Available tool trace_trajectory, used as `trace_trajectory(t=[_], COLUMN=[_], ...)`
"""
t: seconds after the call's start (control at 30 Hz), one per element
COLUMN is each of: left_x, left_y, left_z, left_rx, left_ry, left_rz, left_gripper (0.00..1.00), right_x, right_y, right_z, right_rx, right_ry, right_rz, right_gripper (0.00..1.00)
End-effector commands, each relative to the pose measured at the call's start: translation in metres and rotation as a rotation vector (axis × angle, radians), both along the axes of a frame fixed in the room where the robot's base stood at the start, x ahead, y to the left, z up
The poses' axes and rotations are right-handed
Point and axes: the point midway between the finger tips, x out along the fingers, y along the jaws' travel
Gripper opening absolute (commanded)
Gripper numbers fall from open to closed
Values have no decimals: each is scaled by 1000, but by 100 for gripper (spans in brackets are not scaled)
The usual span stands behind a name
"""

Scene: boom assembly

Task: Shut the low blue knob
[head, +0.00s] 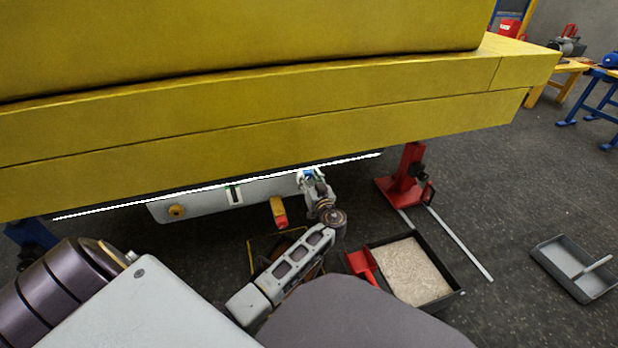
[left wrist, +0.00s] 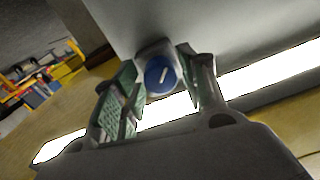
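The low blue knob (head: 308,173) sits on the grey panel (head: 205,205) under the yellow boom, mostly hidden by my gripper in the head view. In the left wrist view the round blue knob (left wrist: 161,75) with a white slanted mark faces the camera on a grey mount. My left gripper (head: 312,182) is at the knob. Its two green-padded fingers (left wrist: 160,68) are apart, one on each side of the knob, and I see a gap beside it. Whether the tips reach past its face I cannot tell. My right gripper is not in view.
The yellow boom (head: 260,120) hangs low above my gripper. A red stand (head: 408,180), a tray of granules (head: 457,296) with a red scoop (head: 362,265) and a grey tray (head: 560,262) stand on the floor.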

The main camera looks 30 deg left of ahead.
Motion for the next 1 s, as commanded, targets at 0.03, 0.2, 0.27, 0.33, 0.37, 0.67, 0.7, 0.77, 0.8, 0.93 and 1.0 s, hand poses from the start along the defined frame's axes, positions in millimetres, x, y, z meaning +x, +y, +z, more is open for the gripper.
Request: trace_trajectory(t=[0.03,0.2,0.27,0.33,0.37,0.67,0.7,0.77,0.8,0.93,1.0], left_x=[0,0,0,0,0,-9,-12,-17,-20,-32,-39], left_y=[0,0,0,0,0,-13,-17,-22,-26,-41,-49], left_z=[0,1,1,1,1,1,1,0,0,0,0], left_rx=[1,0,1,1,1,1,0,-1,-1,-1,-1], left_ry=[-1,-1,-2,-2,-2,-2,-1,-1,-1,-1,-1], left_rz=[0,0,0,0,0,-2,-2,-2,-2,-2,-2], left_gripper=[53,53,53,53,53,53,53,53,53,53,53], right_x=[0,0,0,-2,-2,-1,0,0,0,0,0], right_y=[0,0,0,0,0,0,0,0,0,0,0], right_z=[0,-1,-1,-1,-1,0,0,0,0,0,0], right_rx=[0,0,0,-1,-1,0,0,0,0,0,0], right_ry=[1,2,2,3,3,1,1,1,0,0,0], right_rz=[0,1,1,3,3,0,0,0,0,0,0], right_gripper=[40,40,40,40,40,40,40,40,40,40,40])
